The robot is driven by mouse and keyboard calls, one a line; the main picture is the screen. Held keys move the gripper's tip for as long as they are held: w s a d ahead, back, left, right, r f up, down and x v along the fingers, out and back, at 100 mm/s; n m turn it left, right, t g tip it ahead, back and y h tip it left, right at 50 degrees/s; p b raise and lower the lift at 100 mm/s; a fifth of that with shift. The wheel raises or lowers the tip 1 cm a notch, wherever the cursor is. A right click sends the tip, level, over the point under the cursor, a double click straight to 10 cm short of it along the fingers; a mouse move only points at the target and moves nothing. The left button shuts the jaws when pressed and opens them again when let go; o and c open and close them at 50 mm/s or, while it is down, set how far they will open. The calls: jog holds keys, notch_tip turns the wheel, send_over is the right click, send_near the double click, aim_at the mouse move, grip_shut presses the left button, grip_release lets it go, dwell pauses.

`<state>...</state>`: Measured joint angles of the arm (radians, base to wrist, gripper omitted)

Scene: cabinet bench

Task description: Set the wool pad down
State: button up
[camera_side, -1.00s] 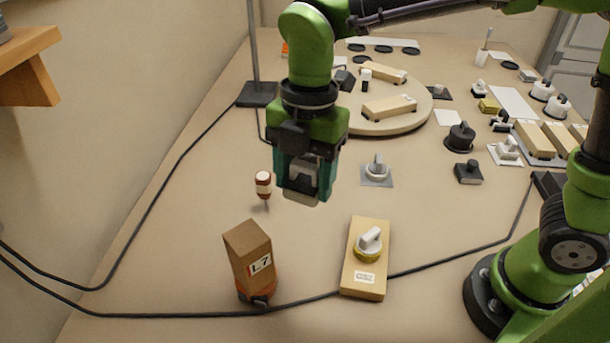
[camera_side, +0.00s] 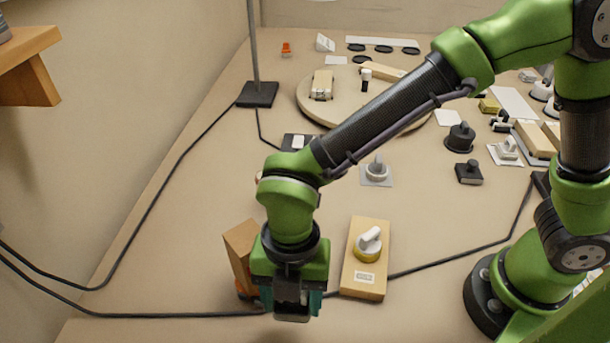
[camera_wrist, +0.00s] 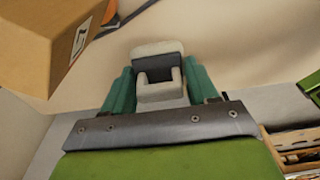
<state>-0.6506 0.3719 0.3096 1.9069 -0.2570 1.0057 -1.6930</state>
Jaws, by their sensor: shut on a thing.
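The wool pad (camera_wrist: 157,47) is a pale, cream-grey piece in the wrist view, held between my gripper's teal fingers with a dark band beside it. In the side view only a small pale edge of the pad (camera_side: 292,318) shows under my gripper (camera_side: 291,300). My gripper, also in the wrist view (camera_wrist: 158,85), is shut on it and points down over the near part of the bench. I cannot tell whether the pad touches the bench top.
A cardboard box (camera_side: 238,243) on an orange base stands close left of my gripper, partly hidden. A wooden block with a white knob (camera_side: 367,243) is to the right. A black cable (camera_side: 430,266) crosses the bench. A round turntable (camera_side: 308,104) is farther back.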

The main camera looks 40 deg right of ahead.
aim_at(284, 309)
jog(key=f, duration=0.2)
jog(key=a+f, duration=0.1)
jog(key=shift+w+f, duration=0.15)
jog(key=shift+w, duration=0.25)
jog(key=w+a, duration=0.2)
jog(key=a, duration=0.2)
jog(key=w+a+f, duration=0.1)
jog(key=w+a, duration=0.2)
jog(key=a, duration=0.1)
jog(key=w+a, duration=0.3)
jog(key=a, duration=0.1)
jog(key=shift+w+a+f, duration=0.1)
jog(key=shift+w+f, duration=0.05)
jog(key=shift+f, duration=1.75)
jog(key=shift+f, duration=0.1)
jog(key=o, duration=1)
jog(key=shift+o, duration=0.2)
